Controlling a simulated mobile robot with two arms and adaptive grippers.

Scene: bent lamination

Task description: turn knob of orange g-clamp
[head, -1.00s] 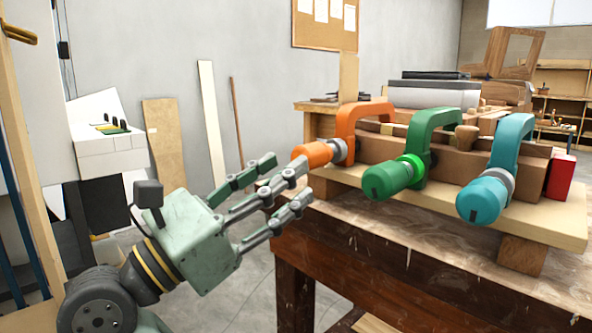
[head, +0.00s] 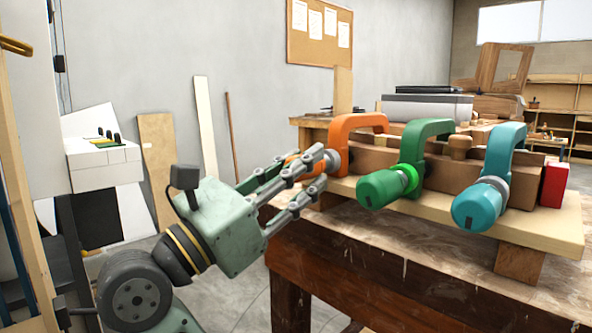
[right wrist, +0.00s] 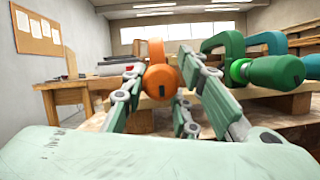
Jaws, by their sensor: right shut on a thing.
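The orange g-clamp (head: 357,124) is the leftmost of three clamps on the wooden workpiece in the head view. Its orange knob (right wrist: 161,80) lies between the fingers of my right gripper (right wrist: 165,84) in the right wrist view. My right gripper (head: 306,170) is shut on that knob, with fingers on both sides of it. In the head view the fingers hide most of the knob. My left gripper is not in view.
A green clamp (head: 424,128) and a teal clamp (head: 505,150) stand to the right, their knobs facing the front. A red block (head: 554,184) sits at the right end. The workbench (head: 370,265) lies below. Boards lean on the grey wall at left.

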